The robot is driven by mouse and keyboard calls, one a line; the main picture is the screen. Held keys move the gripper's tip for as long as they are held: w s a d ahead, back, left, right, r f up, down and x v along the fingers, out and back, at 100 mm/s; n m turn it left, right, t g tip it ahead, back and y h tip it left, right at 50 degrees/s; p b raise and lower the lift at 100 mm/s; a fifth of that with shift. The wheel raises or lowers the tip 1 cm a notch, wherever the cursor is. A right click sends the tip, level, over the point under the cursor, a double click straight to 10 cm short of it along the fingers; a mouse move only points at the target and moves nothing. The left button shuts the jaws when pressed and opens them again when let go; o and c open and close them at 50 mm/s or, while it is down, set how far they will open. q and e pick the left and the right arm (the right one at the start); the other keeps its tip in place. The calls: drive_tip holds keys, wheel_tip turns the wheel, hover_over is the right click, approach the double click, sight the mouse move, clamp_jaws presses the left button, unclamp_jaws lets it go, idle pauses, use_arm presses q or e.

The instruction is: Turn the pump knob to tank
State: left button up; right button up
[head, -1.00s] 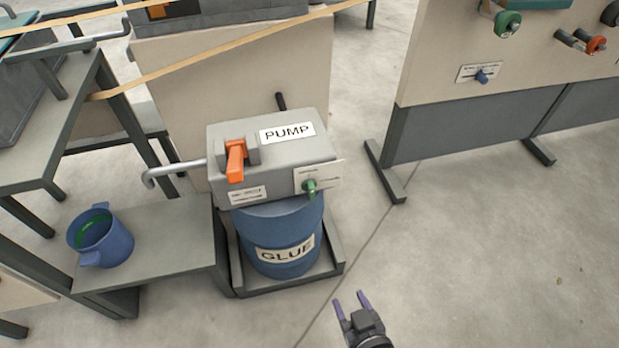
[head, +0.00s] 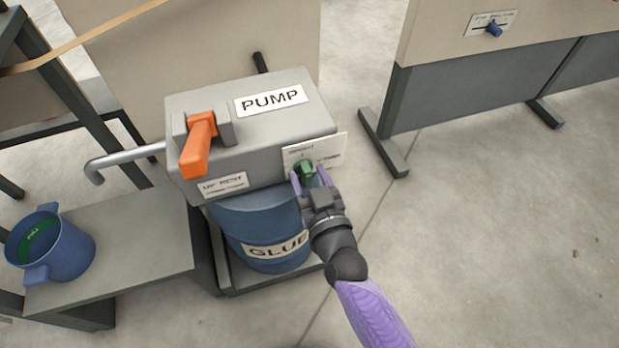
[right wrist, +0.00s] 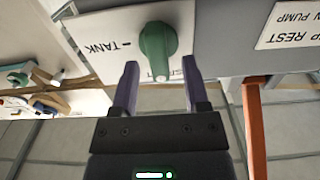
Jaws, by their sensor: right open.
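The pump (head: 215,125) is a grey box labelled PUMP on top of a blue GLUE drum (head: 262,225). Its green knob (head: 304,170) sits on a white label plate (head: 328,148) at the box's front right. In the right wrist view the knob (right wrist: 158,50) appears beside the word TANK on the plate, which is upside down. My right gripper (head: 310,178) is open, with its two purple fingers reaching toward the knob, one on each side of its lower end. I cannot tell whether they touch it. My left gripper is not in view.
An orange lever (head: 199,145) stands on the pump's front left, and a grey pipe (head: 125,158) sticks out to the left. A blue pot (head: 68,250) stands on a low shelf (head: 150,235). A panel with a blue slider knob (head: 494,29) stands at the back right.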

drive_tip(key=shift+c, duration=0.9)
clamp_jaws()
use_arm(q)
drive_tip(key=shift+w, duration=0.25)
